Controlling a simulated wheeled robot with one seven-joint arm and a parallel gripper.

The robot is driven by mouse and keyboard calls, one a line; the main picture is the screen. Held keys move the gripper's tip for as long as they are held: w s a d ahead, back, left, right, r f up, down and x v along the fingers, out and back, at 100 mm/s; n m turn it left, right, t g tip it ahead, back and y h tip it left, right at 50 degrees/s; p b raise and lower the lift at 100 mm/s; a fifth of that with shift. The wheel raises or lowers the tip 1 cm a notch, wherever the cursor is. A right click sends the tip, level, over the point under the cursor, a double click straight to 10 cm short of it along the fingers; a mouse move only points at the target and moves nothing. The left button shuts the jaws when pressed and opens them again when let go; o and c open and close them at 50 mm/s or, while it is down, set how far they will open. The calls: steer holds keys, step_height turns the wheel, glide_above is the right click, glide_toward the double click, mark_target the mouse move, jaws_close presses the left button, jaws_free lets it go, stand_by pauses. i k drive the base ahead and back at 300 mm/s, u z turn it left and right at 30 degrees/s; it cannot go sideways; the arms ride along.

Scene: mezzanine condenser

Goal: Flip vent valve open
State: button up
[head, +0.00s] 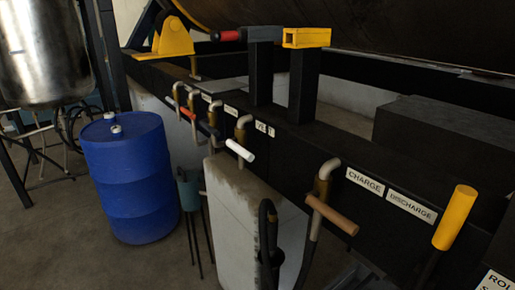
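The VENT label (265,128), partly hard to read, sits on the dark beam in the middle of the head view. Just left of it a brass-coloured valve (241,130) with a bent pipe comes out of the beam. A white-ended handle (240,150) lies across its front, tilted down to the right. I cannot tell from this view whether that valve is open or closed. My gripper is not recognisable in the view.
A similar valve with a brown handle (332,215) stands by the CHARGE label (365,182). A yellow handle (455,217) rises at the right. More valves line the beam leftward. A blue drum (130,180) stands left. A pale block (225,190) stands below the vent valve.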

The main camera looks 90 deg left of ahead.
mark_target(231, 143)
steer(key=u, duration=0.5)
steer(key=k, duration=0.15)
steer(key=u, duration=2.9)
steer(key=k, duration=0.65)
steer(key=z, duration=0.8)
steer(key=i, duration=1.35)
steer(key=u, duration=0.6)
